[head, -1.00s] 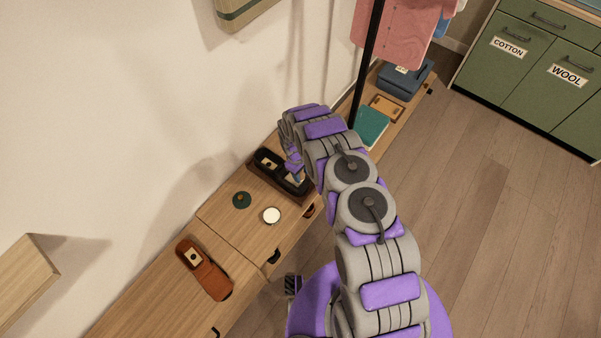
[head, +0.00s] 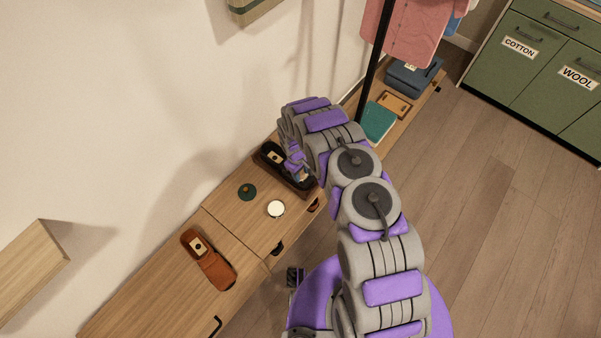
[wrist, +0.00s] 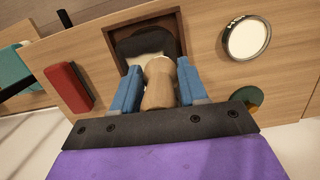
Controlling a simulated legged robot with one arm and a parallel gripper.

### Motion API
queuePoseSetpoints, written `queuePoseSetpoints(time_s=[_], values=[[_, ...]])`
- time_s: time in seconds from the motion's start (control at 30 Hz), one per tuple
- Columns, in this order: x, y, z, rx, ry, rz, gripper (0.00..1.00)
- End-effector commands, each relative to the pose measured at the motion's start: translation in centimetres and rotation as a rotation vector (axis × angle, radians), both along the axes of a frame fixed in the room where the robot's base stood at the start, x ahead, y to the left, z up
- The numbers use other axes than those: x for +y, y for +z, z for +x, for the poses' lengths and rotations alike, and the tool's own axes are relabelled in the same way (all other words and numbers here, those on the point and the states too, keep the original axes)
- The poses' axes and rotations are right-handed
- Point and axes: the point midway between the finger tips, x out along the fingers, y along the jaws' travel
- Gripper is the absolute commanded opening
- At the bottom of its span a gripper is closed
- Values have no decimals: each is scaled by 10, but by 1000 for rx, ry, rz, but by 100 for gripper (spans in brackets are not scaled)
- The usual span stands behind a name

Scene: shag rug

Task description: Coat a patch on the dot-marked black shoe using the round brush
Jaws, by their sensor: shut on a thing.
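The black shoe (head: 268,152) lies in a dark brown tray (head: 285,186) on the wooden bench, with a pale dot-marked tag on it. My gripper (head: 298,172) is over the tray, partly covering the shoe. In the wrist view, my gripper's blue fingers (wrist: 160,85) are shut on the round brush's wooden handle (wrist: 158,82). The black shoe (wrist: 145,43) shows just past the handle inside the tray (wrist: 111,40). The brush's tip is hidden behind the handle, so I cannot tell whether it touches the shoe.
A round tin with white contents (head: 276,209) and a dark green lid (head: 247,192) sit on the bench left of the tray. A brown shoe with a tag (head: 212,262) lies further left. A teal book (head: 379,122) and a black pole (head: 373,65) stand beyond the arm.

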Motion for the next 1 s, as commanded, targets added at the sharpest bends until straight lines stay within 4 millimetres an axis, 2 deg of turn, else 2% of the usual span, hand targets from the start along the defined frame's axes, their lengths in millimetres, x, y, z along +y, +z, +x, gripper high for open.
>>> queuePoseSetpoints(time_s=[0.1,0.5,0.83,1.0], values=[[0,14,0,0,0,0,0],[-1,48,0,-1,-1,-1,0],[-1,49,0,0,0,0,0],[0,57,0,0,-1,0,0]])
